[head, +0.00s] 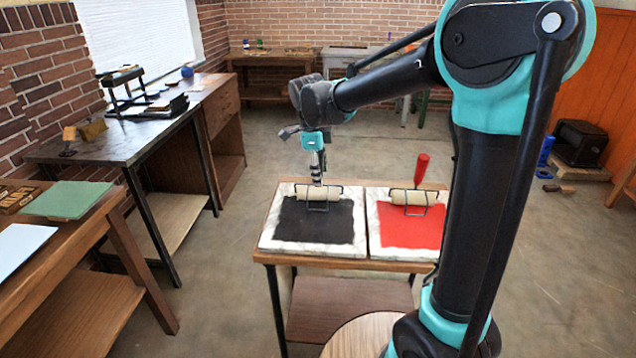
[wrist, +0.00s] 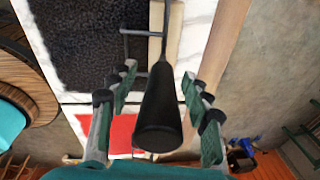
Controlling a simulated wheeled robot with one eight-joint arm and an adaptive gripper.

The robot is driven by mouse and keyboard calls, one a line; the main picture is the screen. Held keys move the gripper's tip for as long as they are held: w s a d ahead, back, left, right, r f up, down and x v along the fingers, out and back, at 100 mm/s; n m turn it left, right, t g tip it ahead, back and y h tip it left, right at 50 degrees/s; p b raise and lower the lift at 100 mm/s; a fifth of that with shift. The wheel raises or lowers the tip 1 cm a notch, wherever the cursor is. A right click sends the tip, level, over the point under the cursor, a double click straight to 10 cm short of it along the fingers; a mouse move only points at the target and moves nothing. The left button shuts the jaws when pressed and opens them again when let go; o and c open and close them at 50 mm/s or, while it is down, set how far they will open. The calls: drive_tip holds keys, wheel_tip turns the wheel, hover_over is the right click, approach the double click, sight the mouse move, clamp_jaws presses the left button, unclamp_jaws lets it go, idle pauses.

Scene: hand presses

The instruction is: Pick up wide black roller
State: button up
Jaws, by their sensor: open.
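The black-inked roller (head: 318,192) rests on the black ink slab (head: 316,222) on the small table. It has a pale cylinder and a metal wire frame. Its thick black handle (wrist: 160,112) points up toward the wrist camera. My gripper (head: 317,172) is directly above the roller, pointing down. In the wrist view, my gripper's fingers (wrist: 159,76) stand open on either side of the handle, with gaps visible on both sides. In the head view, my gripper hides most of the handle.
A second roller with a red handle (head: 422,168) stands on the red ink slab (head: 410,228) just to the right. A workbench (head: 110,147) stands at the left. The floor (head: 225,280) left of the small table is clear.

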drive_tip(key=shift+f, duration=0.6)
clamp_jaws()
drive_tip(key=shift+r, duration=0.15)
